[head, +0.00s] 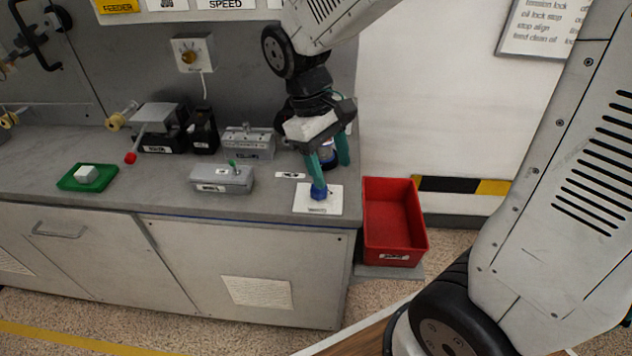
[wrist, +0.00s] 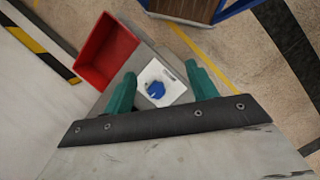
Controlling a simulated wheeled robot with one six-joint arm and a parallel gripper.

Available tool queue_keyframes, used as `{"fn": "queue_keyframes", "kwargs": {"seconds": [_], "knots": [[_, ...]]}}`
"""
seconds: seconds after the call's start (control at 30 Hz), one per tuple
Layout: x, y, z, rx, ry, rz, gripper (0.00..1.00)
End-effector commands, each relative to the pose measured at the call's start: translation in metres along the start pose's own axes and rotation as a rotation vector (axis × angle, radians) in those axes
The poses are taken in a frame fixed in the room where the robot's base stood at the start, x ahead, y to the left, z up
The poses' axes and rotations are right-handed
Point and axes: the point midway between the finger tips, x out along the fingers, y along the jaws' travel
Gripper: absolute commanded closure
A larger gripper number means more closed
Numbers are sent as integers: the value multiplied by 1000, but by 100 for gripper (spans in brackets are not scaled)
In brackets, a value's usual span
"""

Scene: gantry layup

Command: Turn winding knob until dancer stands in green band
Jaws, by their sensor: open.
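A blue knob (head: 319,193) stands on a white plate (head: 332,206) at the bench's right front corner. My gripper (head: 331,172) points down over this area with its teal fingers apart. In the wrist view, the blue knob (wrist: 155,90) shows between the open fingers (wrist: 161,85), with nothing held. I cannot tell the remaining height or any contact. A pale arm with a red ball (head: 130,158) slants from a dark block at the back left; it may be the dancer. I cannot make out a green band. A wall box also carries a brass-coloured knob (head: 188,57).
A red bin (head: 394,222) stands right of the bench, below its top. A grey box with a green lever (head: 222,179), a grey box (head: 249,141) and a green tray with a white block (head: 87,177) are on the bench. A partly hidden round object (head: 327,158) is behind my fingers.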

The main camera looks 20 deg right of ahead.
Motion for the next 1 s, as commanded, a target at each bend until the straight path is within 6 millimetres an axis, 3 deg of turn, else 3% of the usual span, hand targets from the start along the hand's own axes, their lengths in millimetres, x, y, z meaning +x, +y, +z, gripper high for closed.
{"fn": "queue_keyframes", "kwargs": {"seconds": [0.1,0.27,0.33,0.4,0.53,0.8,1.0], "knots": [[15,3,-41,-126,-59,30,43],[26,10,-82,-275,-92,68,43],[20,18,-97,-345,-78,93,43],[15,21,-100,-394,-65,107,43],[25,22,-98,-417,-69,105,43],[68,27,-96,-413,-69,103,43],[88,29,-95,-414,-68,105,43]]}}
